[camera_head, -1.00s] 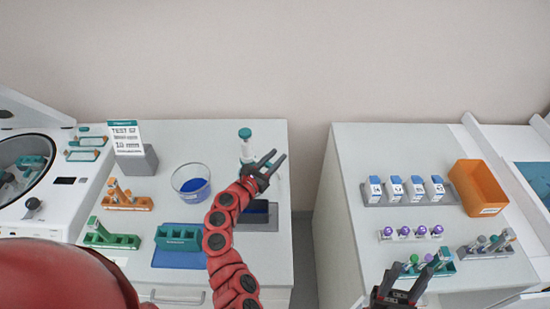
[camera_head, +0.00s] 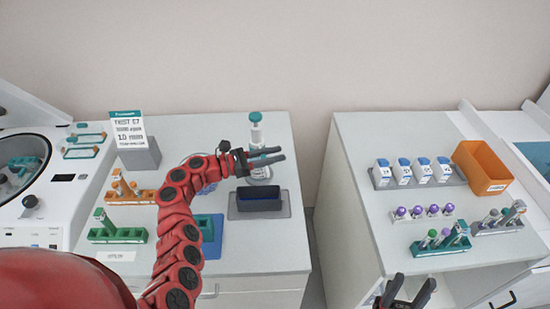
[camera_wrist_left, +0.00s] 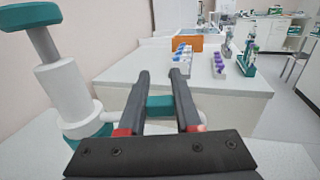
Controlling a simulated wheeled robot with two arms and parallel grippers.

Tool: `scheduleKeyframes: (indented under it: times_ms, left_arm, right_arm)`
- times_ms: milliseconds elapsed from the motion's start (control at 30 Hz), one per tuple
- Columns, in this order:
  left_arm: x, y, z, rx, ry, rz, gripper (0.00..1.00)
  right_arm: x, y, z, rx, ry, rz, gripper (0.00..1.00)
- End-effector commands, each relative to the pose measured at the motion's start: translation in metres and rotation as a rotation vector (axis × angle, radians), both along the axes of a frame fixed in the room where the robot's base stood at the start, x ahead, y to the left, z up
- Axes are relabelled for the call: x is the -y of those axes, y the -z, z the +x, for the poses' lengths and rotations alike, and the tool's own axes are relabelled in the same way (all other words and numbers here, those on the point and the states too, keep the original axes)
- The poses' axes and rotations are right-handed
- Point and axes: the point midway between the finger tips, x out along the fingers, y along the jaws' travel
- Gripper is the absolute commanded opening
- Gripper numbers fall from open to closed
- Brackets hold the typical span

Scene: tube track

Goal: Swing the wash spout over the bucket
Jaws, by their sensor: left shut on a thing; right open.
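The wash dispenser (camera_head: 256,130) stands upright at the back right of the left bench, with a white body and teal cap. In the left wrist view the dispenser (camera_wrist_left: 68,92) is at the left; its thin white spout (camera_wrist_left: 108,117) runs to a teal block (camera_wrist_left: 160,103) between my fingers. My left gripper (camera_head: 282,155) is shut on this spout piece, in front of the dispenser. A dark rectangular container with a blue inside (camera_head: 260,199) sits in front of the dispenser. I cannot tell if it is the bucket. My right gripper (camera_head: 408,290) is open and empty at the bottom edge.
A glass bowl (camera_head: 190,159) is mostly hidden behind my left arm. Tube racks (camera_head: 118,236) and a centrifuge (camera_head: 20,195) are to the left. The right bench holds an orange bin (camera_head: 482,167), bottles and racks. A gap separates the benches.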

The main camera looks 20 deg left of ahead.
Motion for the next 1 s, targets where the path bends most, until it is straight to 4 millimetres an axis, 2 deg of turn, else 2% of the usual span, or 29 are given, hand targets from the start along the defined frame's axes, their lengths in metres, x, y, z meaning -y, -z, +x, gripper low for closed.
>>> scheduleKeyframes:
  times_ms: [100, 500, 1000]
  left_arm:
    - [-0.005, 0.004, -0.004, 0.000, 0.055, 0.004, 0.00]
    - [-0.014, 0.004, -0.015, -0.002, 0.215, 0.005, 0.00]
    - [-0.018, 0.000, -0.019, 0.003, 0.278, 0.002, 0.00]
  right_arm:
    - [0.000, 0.014, 0.000, 0.000, 0.000, 0.000, 0.50]
    - [0.000, 0.043, 0.000, 0.000, 0.000, 0.000, 0.50]
    - [0.000, 0.053, 0.000, 0.000, 0.000, 0.000, 0.50]
